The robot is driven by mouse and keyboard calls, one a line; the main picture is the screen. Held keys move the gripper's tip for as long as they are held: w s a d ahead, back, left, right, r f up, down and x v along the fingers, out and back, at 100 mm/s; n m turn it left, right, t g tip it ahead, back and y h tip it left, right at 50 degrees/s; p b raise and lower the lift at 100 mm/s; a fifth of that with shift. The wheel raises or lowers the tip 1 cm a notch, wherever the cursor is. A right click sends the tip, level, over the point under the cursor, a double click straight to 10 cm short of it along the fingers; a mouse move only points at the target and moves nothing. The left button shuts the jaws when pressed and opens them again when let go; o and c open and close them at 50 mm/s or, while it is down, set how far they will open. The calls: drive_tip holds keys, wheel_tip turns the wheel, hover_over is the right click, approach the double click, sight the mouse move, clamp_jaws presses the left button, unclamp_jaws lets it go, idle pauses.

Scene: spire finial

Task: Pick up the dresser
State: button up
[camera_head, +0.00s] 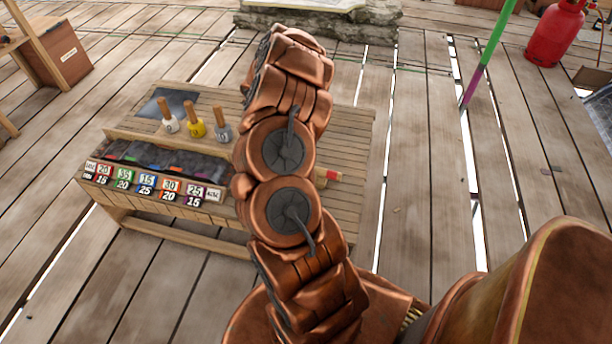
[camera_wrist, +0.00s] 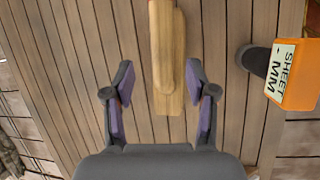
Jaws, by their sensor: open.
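In the head view my arm hides the dresser and the gripper.
An orange block labelled "SHEET MM" (camera_wrist: 297,75) with a dark round part is right of the dresser. On the bench (camera_head: 345,215), several wooden-handled tools (camera_head: 195,130) stand behind a tray with numbered labels (camera_head: 147,185). A red gas bottle (camera_head: 555,35) is far right.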

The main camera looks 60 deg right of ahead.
drive_tip(key=shift+x, duration=3.1)
drive_tip(key=shift+a, duration=0.15)
clamp_jaws()
